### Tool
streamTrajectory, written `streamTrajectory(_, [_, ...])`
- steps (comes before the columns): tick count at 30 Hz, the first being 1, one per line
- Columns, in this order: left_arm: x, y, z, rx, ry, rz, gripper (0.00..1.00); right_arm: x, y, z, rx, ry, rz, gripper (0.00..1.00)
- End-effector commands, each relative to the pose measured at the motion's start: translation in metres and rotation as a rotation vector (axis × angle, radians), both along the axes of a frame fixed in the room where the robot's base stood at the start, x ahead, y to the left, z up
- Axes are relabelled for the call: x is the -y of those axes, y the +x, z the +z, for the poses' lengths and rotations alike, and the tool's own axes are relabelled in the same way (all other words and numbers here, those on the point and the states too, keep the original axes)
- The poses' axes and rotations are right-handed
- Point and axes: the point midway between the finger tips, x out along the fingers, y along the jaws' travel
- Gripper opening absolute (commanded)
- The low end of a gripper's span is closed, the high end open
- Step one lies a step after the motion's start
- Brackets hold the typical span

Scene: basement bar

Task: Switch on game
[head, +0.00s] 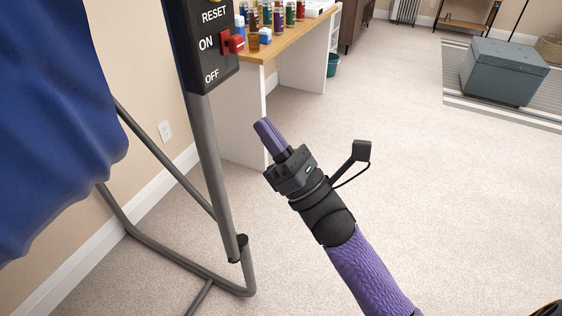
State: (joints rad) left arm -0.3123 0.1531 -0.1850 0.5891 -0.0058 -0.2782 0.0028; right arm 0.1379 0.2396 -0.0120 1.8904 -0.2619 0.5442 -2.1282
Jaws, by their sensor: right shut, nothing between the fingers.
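The game is a metal frame (212,165) with blue cloth (55,120) at the left. A black control box (200,30) on its post bears the words RESET, ON and OFF. A red switch (232,43) sticks out of the box's right side, level with ON. My right gripper (264,127) is shut and empty. In the picture it is below and to the right of the box, apart from the switch. My left gripper is not in view.
A wooden-topped desk (290,38) with several small coloured bottles (278,18) stands behind the box. A grey-blue storage bench (503,70) sits on a striped rug (455,90) at the far right. The carpet (430,170) in the middle and right is clear.

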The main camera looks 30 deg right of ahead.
Motion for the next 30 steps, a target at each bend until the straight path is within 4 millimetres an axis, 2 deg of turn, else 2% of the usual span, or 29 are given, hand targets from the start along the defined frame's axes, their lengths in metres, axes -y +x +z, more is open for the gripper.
streamTrajectory(4, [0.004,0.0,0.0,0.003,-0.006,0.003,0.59,0.009,-0.018,-0.02,-0.003,0.0,-0.002,0.0])
streamTrajectory(9, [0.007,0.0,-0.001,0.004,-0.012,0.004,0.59,0.013,-0.029,-0.03,-0.001,0.0,-0.001,0.0])
streamTrajectory(23, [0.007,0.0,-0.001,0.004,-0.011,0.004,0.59,0.014,-0.03,-0.031,0.0,0.0,0.0,0.0])
streamTrajectory(25, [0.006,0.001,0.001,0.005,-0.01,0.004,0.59,0.015,-0.028,-0.036,-0.032,0.02,0.01,0.0])
streamTrajectory(26, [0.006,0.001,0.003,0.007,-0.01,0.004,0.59,0.016,-0.024,-0.043,-0.079,0.048,0.023,0.0])
streamTrajectory(28, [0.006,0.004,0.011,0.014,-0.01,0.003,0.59,0.022,-0.013,-0.079,-0.285,0.187,0.077,0.0])
streamTrajectory(29, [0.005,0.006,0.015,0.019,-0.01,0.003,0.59,0.025,-0.009,-0.104,-0.41,0.279,0.103,0.0])
streamTrajectory(30, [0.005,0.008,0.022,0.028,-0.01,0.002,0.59,0.029,-0.008,-0.142,-0.593,0.428,0.13,0.0])
